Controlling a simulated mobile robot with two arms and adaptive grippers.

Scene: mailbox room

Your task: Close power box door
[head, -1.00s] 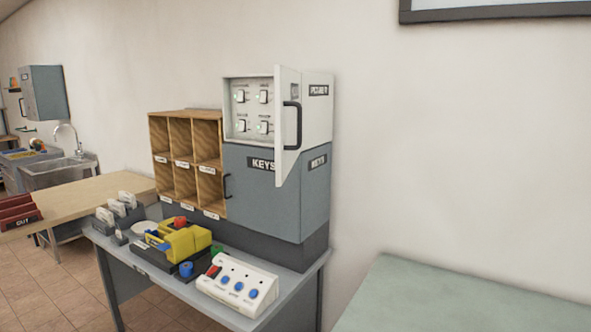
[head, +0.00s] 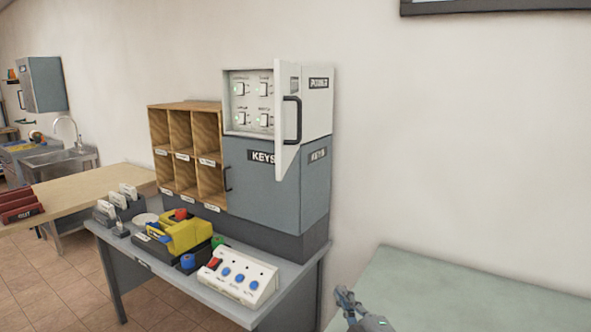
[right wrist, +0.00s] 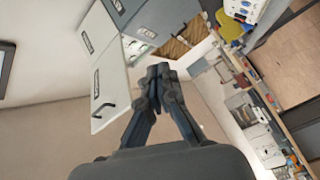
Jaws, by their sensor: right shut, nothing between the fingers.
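The white power box (head: 318,105) sits on top of the grey KEYS cabinet (head: 262,190). Its white door (head: 287,140) stands open, swung out towards me, with a dark bar handle (head: 291,119) on its face. Several switches show inside. My right gripper (head: 343,292) is at the bottom right, low over the pale green surface, well apart from the door. The right wrist view shows its fingers (right wrist: 158,72) together and empty, with the open door (right wrist: 106,84) and its handle (right wrist: 103,109) to the left. My left gripper is not in view.
A wooden pigeonhole shelf (head: 186,106) stands left of the cabinet. A yellow tape dispenser (head: 184,236) and a white button panel (head: 238,279) are on the grey desk below. A pale green surface (head: 470,290) fills the bottom right. The space before the door looks clear.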

